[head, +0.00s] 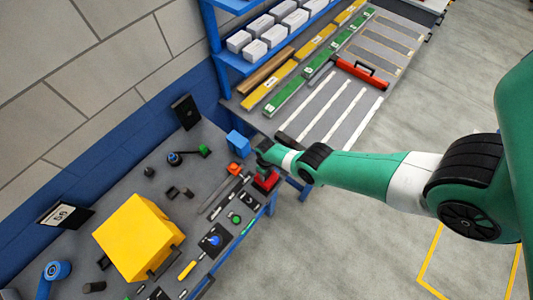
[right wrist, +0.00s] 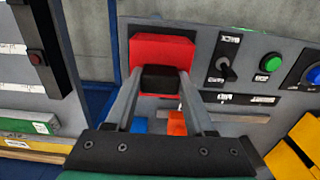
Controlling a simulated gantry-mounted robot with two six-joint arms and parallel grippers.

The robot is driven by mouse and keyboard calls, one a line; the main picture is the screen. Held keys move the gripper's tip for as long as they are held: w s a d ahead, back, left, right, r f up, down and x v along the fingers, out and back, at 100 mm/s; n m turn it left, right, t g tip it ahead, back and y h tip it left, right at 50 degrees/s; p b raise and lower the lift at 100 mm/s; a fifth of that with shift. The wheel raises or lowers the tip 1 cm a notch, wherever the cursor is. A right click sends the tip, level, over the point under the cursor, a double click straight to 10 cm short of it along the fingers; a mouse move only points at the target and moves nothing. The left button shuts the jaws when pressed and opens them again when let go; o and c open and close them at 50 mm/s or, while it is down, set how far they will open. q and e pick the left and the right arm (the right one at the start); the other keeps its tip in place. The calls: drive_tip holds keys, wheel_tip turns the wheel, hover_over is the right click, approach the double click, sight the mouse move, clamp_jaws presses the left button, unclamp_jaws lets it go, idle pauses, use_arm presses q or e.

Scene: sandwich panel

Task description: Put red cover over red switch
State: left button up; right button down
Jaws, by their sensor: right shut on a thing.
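In the right wrist view the red cover (right wrist: 163,50) is a red box shape with a dark block, like a handle, on its near side. My right gripper (right wrist: 160,82) has its two fingers on either side of this dark block and is shut on it. In the head view the red cover (head: 266,181) shows at the front right corner of the workbench, just below my right gripper (head: 265,158). No separate red switch shows; whatever lies under the cover is hidden. I cannot tell whether the cover touches the panel. My left gripper is out of view.
A panel with a black toggle (right wrist: 226,72), a green button (right wrist: 270,63) and a blue button (right wrist: 315,74) lies beside the cover. An orange block (head: 236,168) and a blue block (head: 239,141) stand close by. A yellow box (head: 135,237) occupies the bench's left part.

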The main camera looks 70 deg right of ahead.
drive_tip(key=shift+f+b, duration=0.55)
drive_tip(key=shift+f, duration=0.25)
drive_tip(key=shift+c, duration=0.9)
unclamp_jaws()
